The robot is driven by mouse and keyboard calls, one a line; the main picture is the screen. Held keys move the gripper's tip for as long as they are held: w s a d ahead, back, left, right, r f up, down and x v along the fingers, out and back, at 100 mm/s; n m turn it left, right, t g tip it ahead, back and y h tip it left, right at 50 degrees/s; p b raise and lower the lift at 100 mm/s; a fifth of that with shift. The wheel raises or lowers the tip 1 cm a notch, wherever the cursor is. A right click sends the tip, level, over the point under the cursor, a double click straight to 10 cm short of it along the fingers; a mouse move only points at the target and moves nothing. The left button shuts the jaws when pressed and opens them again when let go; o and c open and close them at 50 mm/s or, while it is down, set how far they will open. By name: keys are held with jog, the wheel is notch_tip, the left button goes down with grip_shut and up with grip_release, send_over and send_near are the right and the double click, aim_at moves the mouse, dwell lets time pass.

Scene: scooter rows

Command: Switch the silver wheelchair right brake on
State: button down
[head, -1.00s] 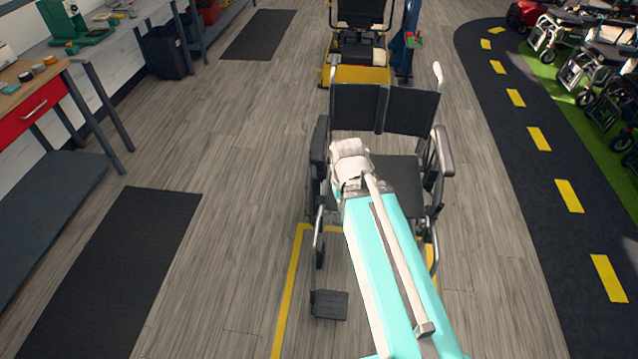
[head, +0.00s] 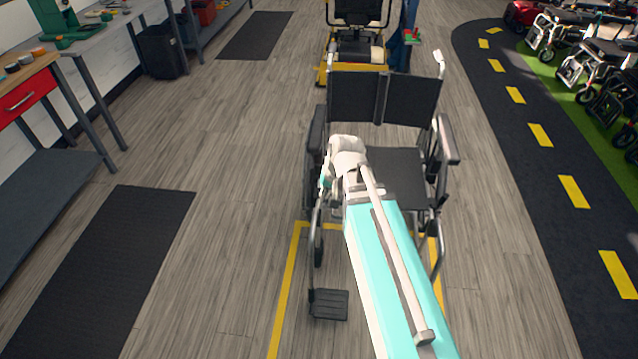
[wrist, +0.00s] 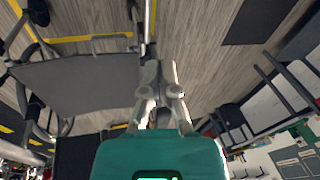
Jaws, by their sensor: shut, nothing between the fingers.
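The silver wheelchair (head: 383,97) faces me, with black back, seat and armrests. Its right side is on the picture's left. My arm reaches over its front to that side and hides part of the frame there. In the wrist view my gripper (wrist: 160,72) is shut and empty, with its tips close beside the silver side tube (wrist: 145,30) and the black seat (wrist: 85,85). I cannot tell whether the tips touch the tube. I cannot clearly make out the right brake lever, which is hidden by my arm or blurred into the frame.
A yellow floor outline (head: 288,290) and a black footrest (head: 329,304) lie in front. A yellow-based chair (head: 355,76) stands behind. Workbenches (head: 30,85) line the left, and several scooters and chairs (head: 590,60) stand on the right. The floor left of the wheelchair is clear.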

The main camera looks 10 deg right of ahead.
jog(key=w+f+m+t+y+b, duration=0.4)
jog(key=w+f+m+t+b, duration=0.2)
jog(key=w+f+b, duration=1.2)
jog(key=m+t+b, duration=0.5)
jog(key=m+b, duration=0.2)
jog(key=b, duration=1.3)
send_near(312, 183)
jog(key=shift+w+d+r, duration=0.35)
jog(key=shift+w+d, duration=0.15)
jog(key=shift+w, duration=0.1)
jog(key=shift+w+d+r, duration=0.35)
jog(key=shift+w+d, duration=0.15)
jog(key=shift+w, duration=0.15)
jog(key=shift+w+d+f+m+t, duration=0.15)
jog(key=shift+w+d+m+t, duration=0.15)
jog(key=shift+d+m+t, duration=0.15)
jog(key=shift+a, duration=0.1)
jog(key=b+x, duration=0.2)
jog(key=x, duration=0.8)
jog(key=shift+b, duration=0.4)
jog(key=shift+f, duration=0.1)
